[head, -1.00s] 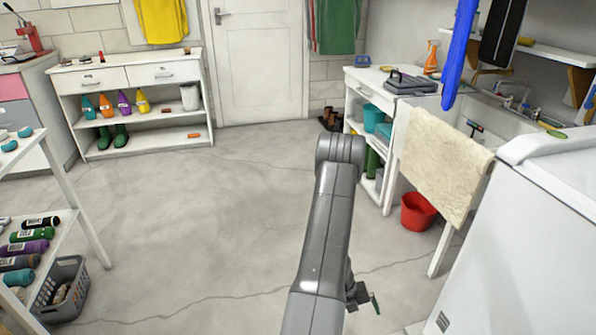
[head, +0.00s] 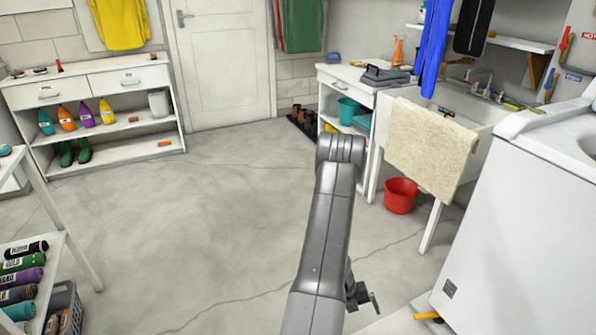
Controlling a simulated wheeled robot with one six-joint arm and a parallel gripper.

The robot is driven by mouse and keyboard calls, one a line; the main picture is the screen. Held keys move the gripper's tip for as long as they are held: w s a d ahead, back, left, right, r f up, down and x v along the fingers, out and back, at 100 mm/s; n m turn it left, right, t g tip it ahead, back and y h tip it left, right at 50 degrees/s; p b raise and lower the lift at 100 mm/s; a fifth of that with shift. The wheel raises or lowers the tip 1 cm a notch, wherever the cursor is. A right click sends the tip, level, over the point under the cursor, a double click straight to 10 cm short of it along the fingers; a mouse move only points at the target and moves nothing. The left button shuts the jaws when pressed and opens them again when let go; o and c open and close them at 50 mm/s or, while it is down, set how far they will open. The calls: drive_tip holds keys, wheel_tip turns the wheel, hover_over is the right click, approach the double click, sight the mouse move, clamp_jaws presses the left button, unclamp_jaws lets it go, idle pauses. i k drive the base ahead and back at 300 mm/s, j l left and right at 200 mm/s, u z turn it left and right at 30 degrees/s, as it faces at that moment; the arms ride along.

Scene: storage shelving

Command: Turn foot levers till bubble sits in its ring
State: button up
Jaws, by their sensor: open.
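A white washing machine (head: 515,215) stands at the right, its top partly cut off by the frame edge. An orange-yellow lever-like piece (head: 428,316) shows by its lower left corner near the floor, probably a foot lever. No other foot lever, bubble or ring can be made out. My arm rises from the bottom centre and folds at its elbow. My gripper (head: 364,297) shows only in small part, dark with a green tip, to the right of the arm link. It is open, with nothing visible in it, and is left of the machine, apart from it.
A sink (head: 460,112) with a draped beige towel (head: 432,140) stands behind the machine, with a red bucket (head: 401,196) below. A low cabinet (head: 115,85) stands at the back. The middle floor (head: 190,220) is clear.

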sight(437, 318)
drive_tip(key=j+z, duration=0.15)
drive_tip(key=z, duration=0.25)
drive_tip(key=k+j+z, duration=0.1)
drive_tip(key=z, duration=0.3)
